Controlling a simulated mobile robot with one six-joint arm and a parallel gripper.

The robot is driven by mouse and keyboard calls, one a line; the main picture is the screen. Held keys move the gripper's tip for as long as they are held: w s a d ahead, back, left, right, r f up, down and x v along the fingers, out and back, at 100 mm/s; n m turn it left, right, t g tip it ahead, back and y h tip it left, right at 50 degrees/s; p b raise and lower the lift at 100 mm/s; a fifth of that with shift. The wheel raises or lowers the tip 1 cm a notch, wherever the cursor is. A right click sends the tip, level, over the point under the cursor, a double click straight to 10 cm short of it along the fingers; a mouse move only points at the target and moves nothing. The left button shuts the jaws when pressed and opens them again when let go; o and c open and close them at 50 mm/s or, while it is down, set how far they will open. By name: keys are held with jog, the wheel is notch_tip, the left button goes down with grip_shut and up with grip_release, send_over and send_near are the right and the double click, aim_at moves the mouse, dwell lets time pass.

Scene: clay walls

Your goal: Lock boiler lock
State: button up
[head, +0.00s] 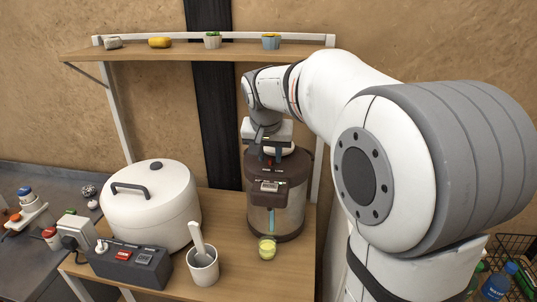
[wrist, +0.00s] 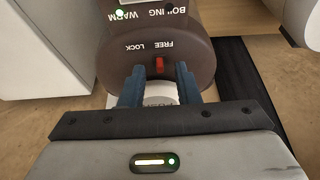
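My gripper (wrist: 159,86) is over the boiler top. Its two blue-grey fingers are apart, one on each side of the switch's line, with nothing held between them.
A white rice cooker (head: 150,215) stands left of the boiler. A power strip (head: 125,262) lies at front left. A shelf (head: 190,50) with small items runs above.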

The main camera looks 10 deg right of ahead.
jog(key=shift+w+d+f, duration=0.1)
jog(key=shift+w+f, duration=0.05)
jog(key=shift+f, duration=0.3)
jog(key=shift+c, duration=0.3)
grip_shut()
